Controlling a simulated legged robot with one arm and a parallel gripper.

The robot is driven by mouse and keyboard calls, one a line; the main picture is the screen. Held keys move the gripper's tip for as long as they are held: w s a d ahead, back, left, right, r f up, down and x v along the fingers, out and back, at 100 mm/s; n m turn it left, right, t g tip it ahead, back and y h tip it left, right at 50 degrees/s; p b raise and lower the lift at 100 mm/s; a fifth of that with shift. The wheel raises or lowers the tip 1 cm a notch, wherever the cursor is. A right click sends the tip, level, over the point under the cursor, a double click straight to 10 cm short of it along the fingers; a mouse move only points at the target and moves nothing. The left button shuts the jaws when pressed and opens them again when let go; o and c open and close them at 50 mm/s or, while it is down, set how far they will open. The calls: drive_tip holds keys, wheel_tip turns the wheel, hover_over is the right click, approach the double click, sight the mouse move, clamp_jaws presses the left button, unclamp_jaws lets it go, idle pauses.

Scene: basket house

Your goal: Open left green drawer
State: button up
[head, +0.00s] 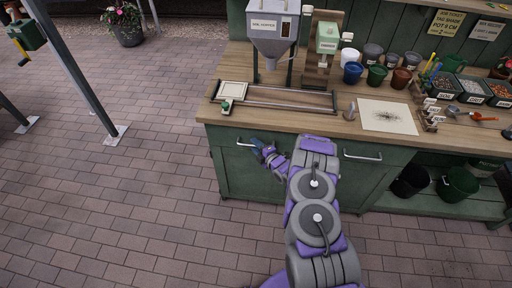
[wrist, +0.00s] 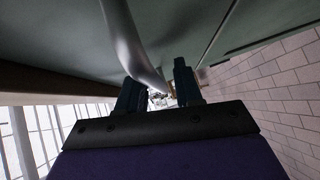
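The left green drawer (head: 235,172) is the left front panel of the green workbench and looks flush with it. Its silver bar handle (head: 243,144) runs across the top, its right part hidden by my gripper (head: 259,149). In the wrist view the handle (wrist: 135,45) comes down from the top and passes in between the fingertips of my gripper (wrist: 160,88). The fingers stand apart, with a gap between the handle and the right finger. The handle lies close to the left finger; I cannot tell whether they touch.
A second green front with a handle (head: 362,156) is to the right of my arm. The wooden worktop (head: 330,122) holds a hopper (head: 272,30), a roller frame, pots and trays. Dark buckets (head: 458,184) stand on the lower right shelf.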

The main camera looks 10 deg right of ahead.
clamp_jaws()
drive_tip(key=shift+s, duration=0.1)
idle(0.5)
